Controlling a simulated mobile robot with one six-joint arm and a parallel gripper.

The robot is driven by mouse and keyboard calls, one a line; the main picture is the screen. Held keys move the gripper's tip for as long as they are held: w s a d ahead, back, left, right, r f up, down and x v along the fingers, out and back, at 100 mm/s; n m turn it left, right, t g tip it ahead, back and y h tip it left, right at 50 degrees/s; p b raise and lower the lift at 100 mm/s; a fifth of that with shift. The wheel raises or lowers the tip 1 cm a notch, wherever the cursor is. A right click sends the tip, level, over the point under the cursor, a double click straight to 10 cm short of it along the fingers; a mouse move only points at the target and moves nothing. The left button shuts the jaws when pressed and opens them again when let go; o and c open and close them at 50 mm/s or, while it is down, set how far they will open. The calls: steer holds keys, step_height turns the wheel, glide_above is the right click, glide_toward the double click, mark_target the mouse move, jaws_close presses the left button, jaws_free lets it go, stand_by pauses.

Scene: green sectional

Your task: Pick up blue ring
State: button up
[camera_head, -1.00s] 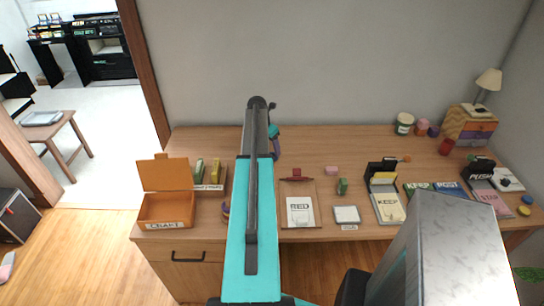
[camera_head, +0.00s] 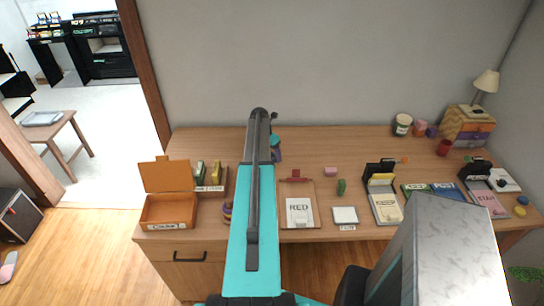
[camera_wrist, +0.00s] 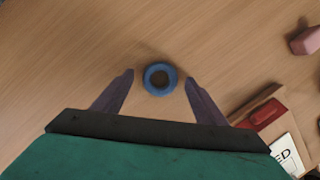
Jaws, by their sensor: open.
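The blue ring (camera_wrist: 160,92) lies flat on the wooden desk in the wrist view, with bare wood showing through its hole. My gripper (camera_wrist: 159,76) is open and empty, with its two dark purple fingers on the left and right of the ring. The fingertips appear apart from the ring, and I cannot tell their exact height above the desk. In the head view my gripper (camera_head: 276,154) shows partly behind my turquoise arm, over the back of the desk. The ring is hidden there.
An open orange box (camera_head: 168,210) stands left. The wood around the ring is clear.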

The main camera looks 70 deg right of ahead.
steer(key=shift+d+f, duration=0.1)
steer(key=shift+f, duration=0.2)
stand_by(0.4)
steer(key=c, duration=1.1)
steer(key=shift+r, duration=0.15)
steer(key=shift+r+b, duration=1.7)
steer(key=shift+r, duration=3.2)
steer(key=shift+s, duration=0.1)
